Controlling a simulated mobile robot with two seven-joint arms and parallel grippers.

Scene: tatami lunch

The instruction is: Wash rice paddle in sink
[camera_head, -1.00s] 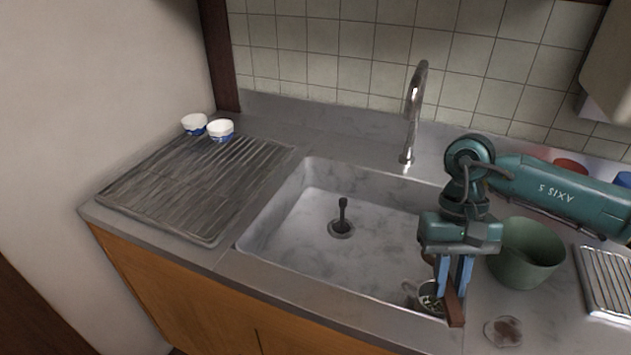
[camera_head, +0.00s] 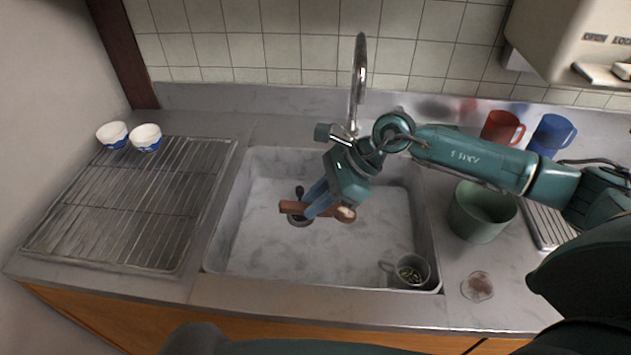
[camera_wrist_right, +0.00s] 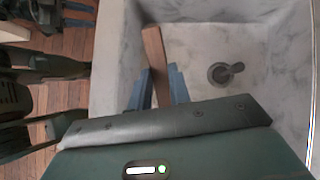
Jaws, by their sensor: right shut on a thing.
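The rice paddle (camera_head: 294,207) is a brown wooden piece held in the blue fingers of my right gripper (camera_head: 312,205). The gripper is shut on it above the basin of the sink (camera_head: 290,262), close to the drain (camera_head: 298,219). In the right wrist view the paddle (camera_wrist_right: 153,52) sticks out between the two fingers, with the drain (camera_wrist_right: 220,73) to its right. The faucet (camera_head: 358,85) rises behind the gripper at the back of the sink; no water is seen flowing.
A cup (camera_head: 411,271) stands in the sink's front right corner. Red (camera_head: 502,128) and blue (camera_head: 551,134) mugs stand behind. Two bowls (camera_head: 146,137) stand by the left drying rack (camera_head: 130,205).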

